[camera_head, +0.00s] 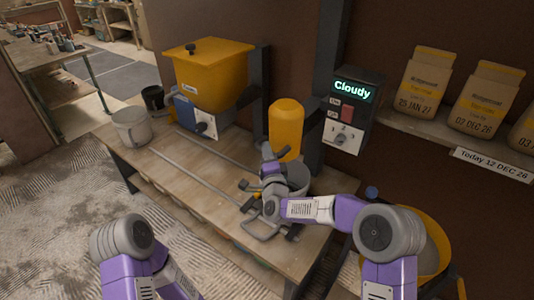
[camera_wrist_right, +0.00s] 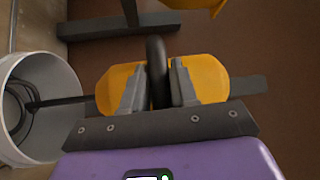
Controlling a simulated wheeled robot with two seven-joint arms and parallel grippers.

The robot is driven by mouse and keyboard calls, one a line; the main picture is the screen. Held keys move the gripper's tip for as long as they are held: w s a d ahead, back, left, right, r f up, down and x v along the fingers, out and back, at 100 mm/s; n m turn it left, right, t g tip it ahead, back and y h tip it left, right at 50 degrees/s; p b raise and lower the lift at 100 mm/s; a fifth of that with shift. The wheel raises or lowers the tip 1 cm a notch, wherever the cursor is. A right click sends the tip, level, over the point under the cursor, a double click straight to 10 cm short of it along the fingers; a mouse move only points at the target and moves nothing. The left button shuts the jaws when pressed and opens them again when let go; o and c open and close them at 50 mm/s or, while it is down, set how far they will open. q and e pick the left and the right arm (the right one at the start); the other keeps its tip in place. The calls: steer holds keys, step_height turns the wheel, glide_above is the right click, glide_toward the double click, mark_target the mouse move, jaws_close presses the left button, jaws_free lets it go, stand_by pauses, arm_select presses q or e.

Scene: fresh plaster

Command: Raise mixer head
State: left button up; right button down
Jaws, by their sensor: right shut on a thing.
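The mixer head (camera_head: 286,122) is a yellow rounded body beside a dark upright post at the back right of the bench. It also shows as a yellow body behind my fingers in the wrist view (camera_wrist_right: 210,77). My right gripper (camera_head: 268,150) is at the mixer's near left side. In the wrist view, its two grey fingers (camera_wrist_right: 158,75) are shut on a dark curved handle (camera_wrist_right: 157,48) in front of the yellow body. A pale bucket (camera_wrist_right: 62,75) with a dark stirring tool inside stands at the left. My left gripper is out of view.
A control box (camera_head: 346,117) reading "Cloudy" is on the post. A yellow hopper (camera_head: 208,75) and grey bucket (camera_head: 131,127) stand on the bench (camera_head: 160,155). Long rods lie across its middle. A shelf (camera_head: 420,130) holds plaster bags. A yellow tub (camera_head: 432,240) is at lower right.

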step_height(320, 180, up, 19)
steer(key=p, duration=0.5)
steer(key=shift+r+p, duration=0.15)
steer(key=shift+p, duration=0.15)
steer(key=shift+r, duration=0.1)
steer(key=c, duration=1.2)
jaws_free()
steer(key=shift+o, duration=1.1)
steer(key=shift+f, duration=0.2)
steer(key=shift+f, duration=0.1)
steer(key=r+v, duration=0.1)
steer(key=v, duration=0.6)
steer(key=shift+s+f+b, duration=0.3)
steer(key=shift+f+b, duration=0.15)
